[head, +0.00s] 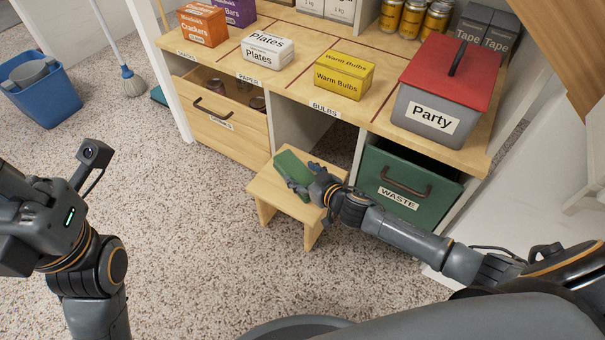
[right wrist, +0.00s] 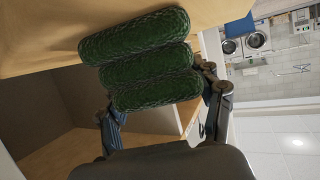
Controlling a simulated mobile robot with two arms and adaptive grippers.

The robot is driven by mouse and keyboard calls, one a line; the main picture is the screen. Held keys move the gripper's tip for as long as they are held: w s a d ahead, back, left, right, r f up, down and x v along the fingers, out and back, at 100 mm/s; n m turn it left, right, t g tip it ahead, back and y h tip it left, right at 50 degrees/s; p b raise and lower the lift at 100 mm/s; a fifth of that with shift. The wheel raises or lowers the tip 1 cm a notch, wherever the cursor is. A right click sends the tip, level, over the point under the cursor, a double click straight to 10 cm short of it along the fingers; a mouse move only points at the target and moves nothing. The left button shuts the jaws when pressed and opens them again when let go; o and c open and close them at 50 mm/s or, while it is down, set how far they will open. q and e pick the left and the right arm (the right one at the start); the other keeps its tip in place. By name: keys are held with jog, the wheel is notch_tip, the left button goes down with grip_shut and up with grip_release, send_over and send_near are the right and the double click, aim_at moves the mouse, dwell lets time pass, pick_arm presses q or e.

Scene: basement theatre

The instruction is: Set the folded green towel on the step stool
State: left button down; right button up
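The folded green towel (head: 288,166) is at the top of the light wooden step stool (head: 265,190) in the head view. In the right wrist view the towel (right wrist: 148,62) shows as three dark green ribbed folds against the stool's tan surface. My right gripper (head: 308,180) is at the towel's right side, low over the stool. Its two fingers are spread, one on each side of the towel. The towel hides their tips, so I cannot tell whether they press on it. My left arm and wrist show at the left, but its fingers are out of view.
A wooden shelf unit (head: 290,92) stands behind the stool, with boxes on top. A green WASTE bin (head: 405,182) is right of the stool, close to my right forearm. A blue bucket (head: 42,98) and a mop (head: 131,82) stand far left. The speckled floor around the stool is clear.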

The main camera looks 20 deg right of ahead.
jog(key=o, duration=0.3)
